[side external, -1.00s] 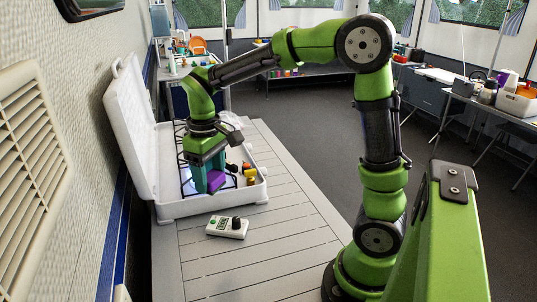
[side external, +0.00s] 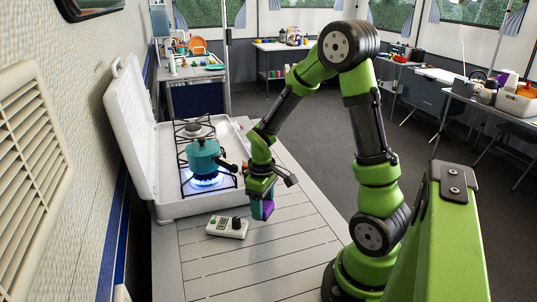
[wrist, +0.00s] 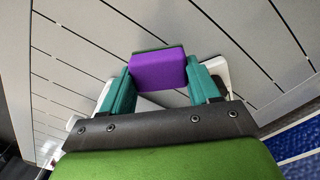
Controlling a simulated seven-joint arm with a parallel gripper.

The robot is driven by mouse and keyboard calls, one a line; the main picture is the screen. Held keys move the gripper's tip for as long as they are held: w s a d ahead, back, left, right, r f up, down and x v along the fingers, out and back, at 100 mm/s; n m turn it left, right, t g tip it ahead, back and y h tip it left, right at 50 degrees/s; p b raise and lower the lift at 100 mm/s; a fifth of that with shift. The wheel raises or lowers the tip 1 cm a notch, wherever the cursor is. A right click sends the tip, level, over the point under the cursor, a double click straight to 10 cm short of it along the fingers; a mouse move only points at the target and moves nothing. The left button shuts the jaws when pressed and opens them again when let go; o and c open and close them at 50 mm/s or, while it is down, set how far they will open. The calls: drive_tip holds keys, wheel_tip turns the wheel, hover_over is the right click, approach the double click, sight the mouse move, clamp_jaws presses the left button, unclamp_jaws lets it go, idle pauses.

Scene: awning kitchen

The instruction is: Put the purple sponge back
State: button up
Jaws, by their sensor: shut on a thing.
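The purple sponge (wrist: 158,72) is between the teal fingers of my gripper (wrist: 159,80) in the wrist view, with a dark strip along its far edge. In the side external view the sponge (side external: 268,209) shows at the fingertips of my gripper (side external: 262,208), over the grey slatted table just right of the stove case. The gripper is shut on it. The sponge's underside is hidden, so I cannot tell whether it touches the table.
The open white stove case (side external: 180,207) has a teal pot (side external: 203,158) over a lit blue flame (side external: 205,181). The slatted table (side external: 290,255) is clear nearby.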

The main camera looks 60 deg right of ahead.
drive_tip(key=shift+f, duration=1.6)
drive_tip(key=shift+f, duration=0.1)
drive_tip(key=o, duration=1)
wheel_tip(320, 180, up, 12)
drive_tip(key=shift+a+f, duration=0.1)
drive_tip(key=shift+s+a+r+m+t+y, duration=0.35)
drive_tip(key=shift+s+a+r+m+t, duration=0.55)
drive_tip(key=shift+a+r, duration=1.35)
drive_tip(key=shift+s+a+r+m+t+y, duration=0.45)
drive_tip(key=shift+s+a+r+t, duration=0.95)
drive_tip(key=shift+a, duration=1.3)
drive_tip(key=shift+s+a+r+m+t+y, duration=0.3)
drive_tip(key=shift+s+a+r+m+t, duration=0.75)
drive_tip(key=shift+a+r, duration=1.35)
